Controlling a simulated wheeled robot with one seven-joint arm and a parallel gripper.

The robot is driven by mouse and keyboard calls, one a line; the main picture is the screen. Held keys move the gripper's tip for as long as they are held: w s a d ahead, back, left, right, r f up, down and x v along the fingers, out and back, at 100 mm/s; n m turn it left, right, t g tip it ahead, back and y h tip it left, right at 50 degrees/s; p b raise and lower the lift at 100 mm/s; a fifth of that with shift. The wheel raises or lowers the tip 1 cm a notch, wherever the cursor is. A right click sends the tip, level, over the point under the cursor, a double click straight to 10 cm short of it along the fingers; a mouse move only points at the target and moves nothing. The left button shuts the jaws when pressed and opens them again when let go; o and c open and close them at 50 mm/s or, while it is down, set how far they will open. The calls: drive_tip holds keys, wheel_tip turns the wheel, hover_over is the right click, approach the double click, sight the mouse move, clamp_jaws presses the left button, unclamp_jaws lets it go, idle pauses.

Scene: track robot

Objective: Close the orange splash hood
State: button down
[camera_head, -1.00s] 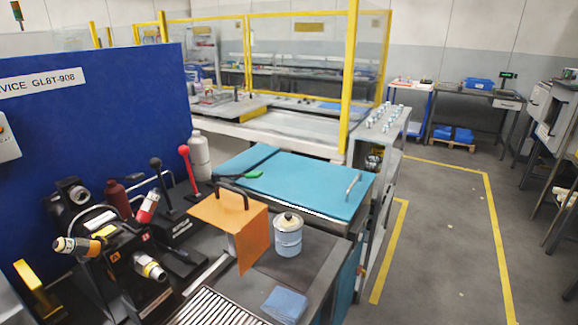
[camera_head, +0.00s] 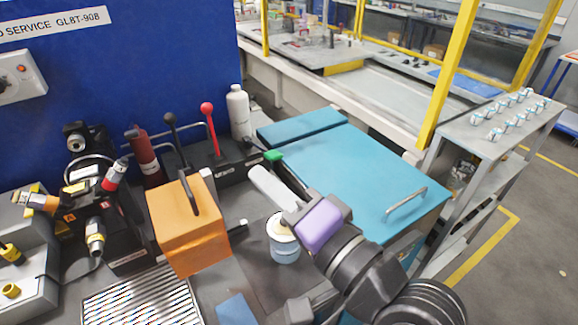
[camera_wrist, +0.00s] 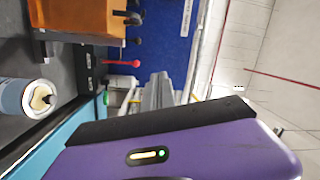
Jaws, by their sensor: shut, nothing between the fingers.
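The orange splash hood (camera_head: 188,235) stands at the left middle of the bench in the head view, a box shape with a dark handle (camera_head: 187,195) on top. I cannot tell from its edges how far it is open. Part of it also shows at the top left of the wrist view (camera_wrist: 75,14). My gripper (camera_head: 258,175), with a purple body, reaches in from the lower right of the head view. It is shut and empty, to the right of the hood and apart from it. Its grey fingers also show in the wrist view (camera_wrist: 158,92).
A blue-and-white can (camera_head: 285,245) stands beside the hood, close below my gripper. Red-knobbed (camera_head: 207,108) and black-knobbed (camera_head: 170,118) levers and a white bottle (camera_head: 238,112) stand behind. A slatted grate (camera_head: 145,300) lies in front. A teal lid (camera_head: 355,170) is at the right.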

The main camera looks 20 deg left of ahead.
wheel_tip(320, 180, down, 2)
drive_tip(key=s+g, duration=0.1)
drive_tip(key=g, duration=0.1)
drive_tip(key=m+p, duration=0.1)
drive_tip(key=p, duration=0.1)
hover_over(209, 204)
drive_tip(key=w+d, duration=0.3)
drive_tip(key=f, duration=0.1)
drive_tip(key=shift+s+a+f+p, duration=0.3)
drive_tip(key=shift+s+a, duration=0.45)
drive_tip(key=shift+a, duration=0.05)
drive_tip(key=shift+s+a+f+p, duration=0.25)
drive_tip(key=shift+s+a, duration=0.45)
drive_tip(key=shift+a, duration=0.05)
